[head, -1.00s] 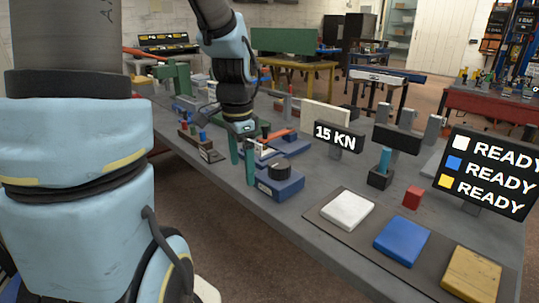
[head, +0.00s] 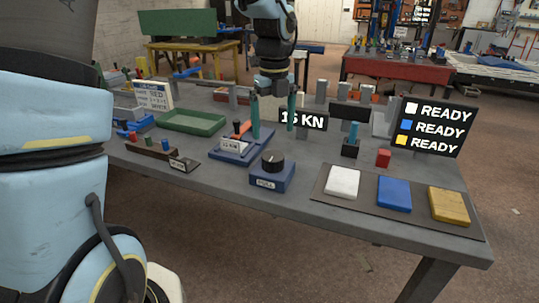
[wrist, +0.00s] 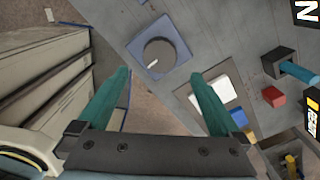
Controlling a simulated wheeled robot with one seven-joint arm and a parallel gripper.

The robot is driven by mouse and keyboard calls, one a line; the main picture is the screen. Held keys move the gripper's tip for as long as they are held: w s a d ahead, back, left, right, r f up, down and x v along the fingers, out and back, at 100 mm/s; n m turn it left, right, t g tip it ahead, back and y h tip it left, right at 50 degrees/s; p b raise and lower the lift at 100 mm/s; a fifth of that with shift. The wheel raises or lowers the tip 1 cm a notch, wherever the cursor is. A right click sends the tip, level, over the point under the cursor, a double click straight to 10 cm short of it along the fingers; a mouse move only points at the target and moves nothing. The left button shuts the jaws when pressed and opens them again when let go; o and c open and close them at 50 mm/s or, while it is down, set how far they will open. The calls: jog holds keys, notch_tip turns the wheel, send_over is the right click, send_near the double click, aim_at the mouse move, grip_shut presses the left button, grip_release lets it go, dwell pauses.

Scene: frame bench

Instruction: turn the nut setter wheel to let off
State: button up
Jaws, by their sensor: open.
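The black round knob (head: 272,161) sits on a blue box (head: 268,181) near the bench's front edge; I take it for the nut setter wheel. The box's front has a small label that seems to read FULL or PULL. The knob also shows in the wrist view (wrist: 158,54), with a white pointer mark toward the lower left. My gripper (head: 272,130) is open and empty, its two teal fingers pointing down. It appears above and behind the knob in the head view, apart from it. In the wrist view my gripper (wrist: 160,76) has the knob beyond and between its fingertips.
A display reading 15 KN (head: 303,120) stands behind. White (head: 342,182), blue (head: 394,194) and yellow (head: 449,205) pads lie at right, before a READY board (head: 430,128). A blue fixture (head: 240,150) with a red-handled part stands left of the knob, near a green tray (head: 192,122).

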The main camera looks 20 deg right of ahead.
aim_at(273, 156)
notch_tip(273, 156, down, 9)
jog(key=shift+f+p, duration=0.15)
jog(key=shift+p, duration=0.55)
jog(key=c, duration=1.3)
